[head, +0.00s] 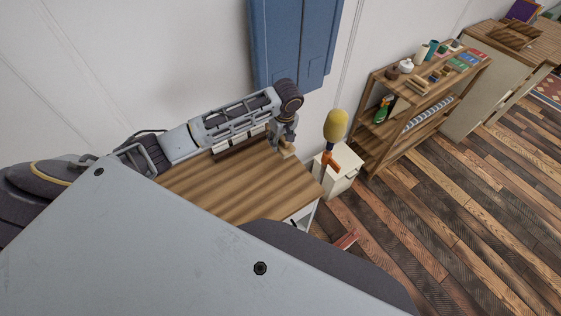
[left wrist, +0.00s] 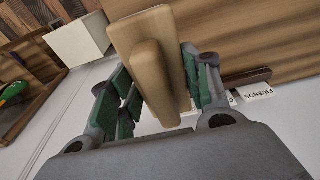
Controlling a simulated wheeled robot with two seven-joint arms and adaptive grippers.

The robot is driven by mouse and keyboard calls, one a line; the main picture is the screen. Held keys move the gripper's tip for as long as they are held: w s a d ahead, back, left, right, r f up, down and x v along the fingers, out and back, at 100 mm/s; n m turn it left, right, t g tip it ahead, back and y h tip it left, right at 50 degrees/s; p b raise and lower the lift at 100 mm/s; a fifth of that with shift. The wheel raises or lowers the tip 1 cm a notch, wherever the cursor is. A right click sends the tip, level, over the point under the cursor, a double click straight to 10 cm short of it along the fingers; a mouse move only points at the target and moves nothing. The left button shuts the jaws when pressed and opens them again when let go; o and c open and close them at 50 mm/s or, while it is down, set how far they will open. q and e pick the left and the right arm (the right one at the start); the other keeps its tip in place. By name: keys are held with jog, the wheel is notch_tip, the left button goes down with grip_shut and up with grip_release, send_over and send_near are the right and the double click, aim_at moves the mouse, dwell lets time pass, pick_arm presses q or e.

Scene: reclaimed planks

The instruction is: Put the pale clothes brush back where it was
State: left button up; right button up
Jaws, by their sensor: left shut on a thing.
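The pale clothes brush (left wrist: 148,60) is held between the green-padded fingers of my left gripper (left wrist: 150,88) and fills the middle of the left wrist view. In the head view the pale brush (head: 287,152) shows small below my left gripper (head: 283,143), at the far right corner of the wooden tabletop (head: 235,190). I cannot tell whether the brush touches the tabletop. My right gripper is not in view.
A dark wooden strip (left wrist: 248,77) with white cards, one reading "FRIENDS" (left wrist: 258,91), lies along the wall side. A wooden shelf (head: 372,150) with several items stands beyond.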

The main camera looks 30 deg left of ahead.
pick_arm(q)
jog(key=shift+f, duration=0.1)
jog(key=shift+f, duration=3.05)
jog(key=shift+f, duration=0.1)
jog(key=shift+f, duration=1.75)
jog(key=o, duration=0.9)
jog(key=shift+f, duration=0.1)
jog(key=r, duration=0.4)
jog(key=d+r, duration=0.1)
jog(key=r, duration=0.3)
jog(key=s+r, duration=0.1)
jog(key=r, duration=0.3)
jog(key=shift+d, duration=0.3)
